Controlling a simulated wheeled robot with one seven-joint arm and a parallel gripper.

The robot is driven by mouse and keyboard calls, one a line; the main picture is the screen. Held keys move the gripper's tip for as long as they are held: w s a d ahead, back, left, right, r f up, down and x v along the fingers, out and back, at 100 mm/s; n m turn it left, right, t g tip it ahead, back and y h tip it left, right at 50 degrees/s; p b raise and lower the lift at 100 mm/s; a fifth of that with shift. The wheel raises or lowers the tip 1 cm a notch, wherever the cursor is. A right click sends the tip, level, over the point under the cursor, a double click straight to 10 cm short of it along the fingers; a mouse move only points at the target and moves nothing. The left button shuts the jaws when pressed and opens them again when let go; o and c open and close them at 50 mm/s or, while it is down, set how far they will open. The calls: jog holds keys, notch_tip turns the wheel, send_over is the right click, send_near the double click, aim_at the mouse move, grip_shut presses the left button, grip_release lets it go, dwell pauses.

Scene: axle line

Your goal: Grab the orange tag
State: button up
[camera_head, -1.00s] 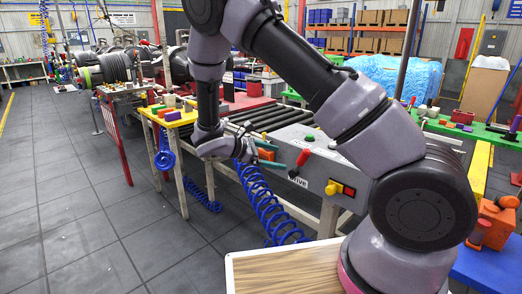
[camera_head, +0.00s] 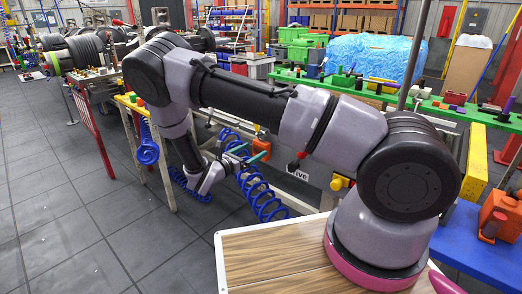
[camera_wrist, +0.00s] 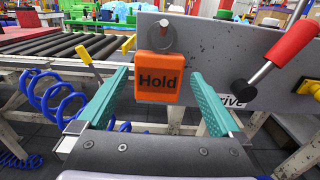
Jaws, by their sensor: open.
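The orange tag (camera_wrist: 159,78), a square plate marked "Hold", hangs from a peg (camera_wrist: 163,36) on the grey panel (camera_wrist: 235,55) in the wrist view. It also shows in the head view (camera_head: 262,141), small and partly hidden. My gripper (camera_wrist: 160,88) is open, with one teal finger to the left of the tag and the other to its right. Gaps show on both sides in the wrist view. I cannot tell how far the fingertips reach in depth. In the head view, my gripper (camera_head: 249,153) is just below and left of the tag.
A red-handled lever (camera_wrist: 290,42) sticks out of the panel at the right. A yellow-handled lever (camera_wrist: 84,55) stands left of the tag. A coiled blue hose (camera_wrist: 60,105) hangs at the left. A roller conveyor (camera_wrist: 50,48) runs behind.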

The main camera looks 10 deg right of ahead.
aim_at(259, 145)
jog(key=x, duration=0.5)
jog(key=shift+w+r, duration=0.1)
jog(key=shift+r, duration=0.25)
jog(key=c, duration=1.1)
jog(key=shift+r, duration=0.1)
